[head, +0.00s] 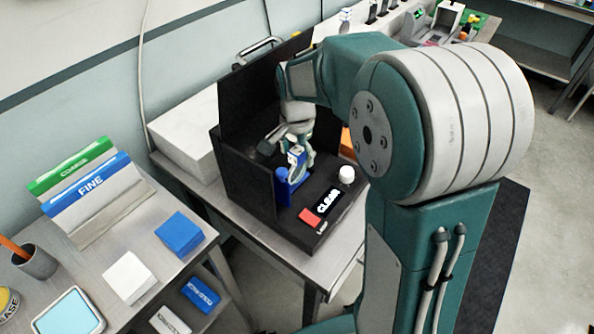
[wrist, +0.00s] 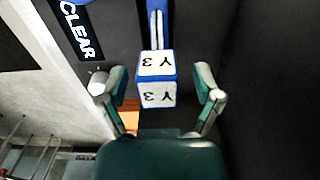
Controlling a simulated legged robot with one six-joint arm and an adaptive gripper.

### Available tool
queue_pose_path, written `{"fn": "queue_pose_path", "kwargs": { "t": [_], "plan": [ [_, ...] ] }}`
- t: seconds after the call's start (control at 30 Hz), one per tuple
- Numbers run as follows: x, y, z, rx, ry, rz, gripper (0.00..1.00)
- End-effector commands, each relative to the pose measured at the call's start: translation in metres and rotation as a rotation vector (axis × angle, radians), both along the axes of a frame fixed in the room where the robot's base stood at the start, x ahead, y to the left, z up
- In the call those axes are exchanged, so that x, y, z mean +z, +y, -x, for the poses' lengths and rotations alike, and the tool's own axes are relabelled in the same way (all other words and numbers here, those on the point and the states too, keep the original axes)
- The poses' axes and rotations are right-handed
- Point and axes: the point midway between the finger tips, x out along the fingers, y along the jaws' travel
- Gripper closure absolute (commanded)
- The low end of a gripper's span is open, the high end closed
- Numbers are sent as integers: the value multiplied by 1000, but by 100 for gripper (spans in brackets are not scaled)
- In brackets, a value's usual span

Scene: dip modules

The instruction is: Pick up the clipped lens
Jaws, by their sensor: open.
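What looks like the clipped lens, a small white block with blue edges marked "Y 3" (wrist: 157,94), is between my gripper's fingers in the wrist view. A blue upright part (wrist: 150,28) lies just beyond it. In the head view the white and blue piece (head: 296,157) stands at a blue holder (head: 288,190) inside a black box. My gripper (wrist: 156,92) is open, with one finger on each side of the block and a gap on both sides. In the head view the gripper (head: 297,140) is partly hidden by my arm.
The black box (head: 245,165) has tall walls behind and left of the gripper. Its front base carries a "CLEAR" label (head: 326,202), a red square (head: 309,217) and a white knob (head: 347,174). Left, a bench holds blue (head: 180,234) and white (head: 129,277) blocks.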

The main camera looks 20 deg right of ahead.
Motion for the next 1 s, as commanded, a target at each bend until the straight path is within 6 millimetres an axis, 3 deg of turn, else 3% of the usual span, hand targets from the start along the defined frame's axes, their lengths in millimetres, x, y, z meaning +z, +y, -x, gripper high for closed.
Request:
{"fn": "queue_pose_path", "kwargs": {
  "t": [0.03,0.2,0.67,0.87,1.0],
  "plan": [
    [0,0,0,0,0,0,22],
    [0,0,0,0,0,0,97],
    [4,0,0,0,1,1,100],
    [27,0,-1,0,-4,0,100],
    [55,0,-1,0,-5,0,100]
  ]
}}
